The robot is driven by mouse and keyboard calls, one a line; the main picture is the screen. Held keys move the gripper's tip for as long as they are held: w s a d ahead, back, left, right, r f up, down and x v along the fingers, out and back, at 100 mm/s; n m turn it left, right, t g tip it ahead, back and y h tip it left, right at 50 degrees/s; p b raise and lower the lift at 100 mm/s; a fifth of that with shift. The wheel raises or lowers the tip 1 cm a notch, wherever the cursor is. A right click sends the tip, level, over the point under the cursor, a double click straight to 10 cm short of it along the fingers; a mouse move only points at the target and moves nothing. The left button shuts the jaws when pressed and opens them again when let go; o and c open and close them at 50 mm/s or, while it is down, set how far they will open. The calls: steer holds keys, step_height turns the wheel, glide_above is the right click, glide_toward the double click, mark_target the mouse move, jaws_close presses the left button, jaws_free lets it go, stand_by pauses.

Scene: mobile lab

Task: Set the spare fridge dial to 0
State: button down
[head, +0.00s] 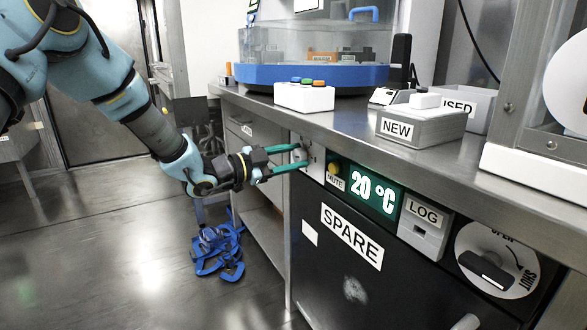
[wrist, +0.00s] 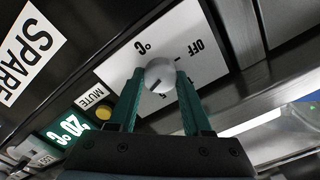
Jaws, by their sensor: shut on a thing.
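The spare fridge (head: 345,275) is a black unit under the bench, labelled SPARE. Its dial (head: 299,154) is a pale round knob on a white plate at the left end of the top panel. My gripper (head: 301,159) is shut on the dial, one green finger on each side. In the wrist view the dial (wrist: 160,76) sits between the fingertips of my gripper (wrist: 159,84), with a short dark mark on its face. The plate (wrist: 205,62) shows OFF and °C; other scale marks are partly hidden by the fingers. The green display (head: 374,191) reads 20 °C.
A yellow MUTE button (head: 334,168) is right of the dial, close to my fingers. A LOG box (head: 425,226) and an OPEN/SHUT handle (head: 486,272) are farther right. The bench edge (head: 400,157) overhangs the panel.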

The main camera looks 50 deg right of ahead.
steer(key=shift+f+m+b, duration=0.2)
steer(key=shift+m+b, duration=1.25)
steer(key=shift+m, duration=0.15)
steer(key=shift+c, duration=1.7)
jaws_free()
steer(key=shift+r, duration=0.15)
steer(key=p+v, duration=0.1)
steer(key=v, duration=0.9)
steer(key=shift+w+a+p, duration=0.15)
steer(key=shift+a+p, duration=0.15)
steer(key=shift+a, duration=0.1)
